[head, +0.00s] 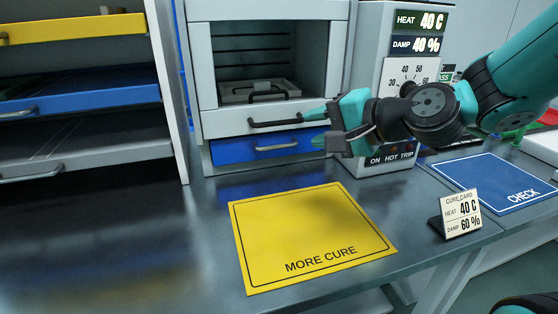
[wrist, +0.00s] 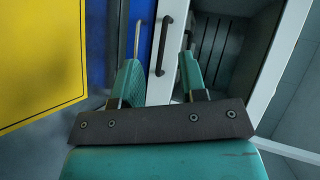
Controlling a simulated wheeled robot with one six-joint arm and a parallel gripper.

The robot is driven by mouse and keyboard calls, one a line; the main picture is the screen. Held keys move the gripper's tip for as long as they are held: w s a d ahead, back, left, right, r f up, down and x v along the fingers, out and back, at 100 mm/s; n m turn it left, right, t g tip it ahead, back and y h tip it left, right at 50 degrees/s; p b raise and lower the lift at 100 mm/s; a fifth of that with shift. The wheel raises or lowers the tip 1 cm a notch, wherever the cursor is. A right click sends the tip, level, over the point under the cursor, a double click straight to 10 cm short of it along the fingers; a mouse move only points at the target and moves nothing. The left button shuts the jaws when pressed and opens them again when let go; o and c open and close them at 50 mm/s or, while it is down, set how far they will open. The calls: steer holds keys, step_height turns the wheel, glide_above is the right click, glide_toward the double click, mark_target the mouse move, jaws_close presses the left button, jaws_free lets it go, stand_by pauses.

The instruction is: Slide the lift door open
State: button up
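The lift door (head: 232,125) is on the front of the grey cabinet, its pale lower bar below a dark window-like area; I cannot tell whether glass fills that area. A black bar handle (head: 275,122) is on this bar and also shows in the wrist view (wrist: 162,45). My gripper (head: 317,127) is open and empty, just right of the handle's right end in the head view. In the wrist view my gripper (wrist: 160,68) has its two teal fingers apart, with the handle ahead of the gap. I see no contact with it.
A blue drawer (head: 230,150) with a metal handle sits right under the door. A tray (head: 260,90) with a dark handle lies inside the cabinet.

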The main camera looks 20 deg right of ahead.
mark_target(282, 123)
steer(key=w+d+f+m+t+h+b, duration=0.1)
steer(key=w+d+f+m+t+b, duration=0.2)
steer(key=d+m, duration=0.15)
steer(key=shift+h, duration=0.3)
steer(key=p+x, duration=0.4)
steer(key=x, duration=0.1)
steer(key=p+x, duration=0.3)
steer(key=x, duration=0.3)
steer(key=p+x, duration=0.4)
steer(key=x, duration=0.2)
steer(key=shift+w+d+p, duration=0.2)
steer(key=shift+d+p, duration=0.1)
steer(key=shift+p, duration=0.05)
jaws_close()
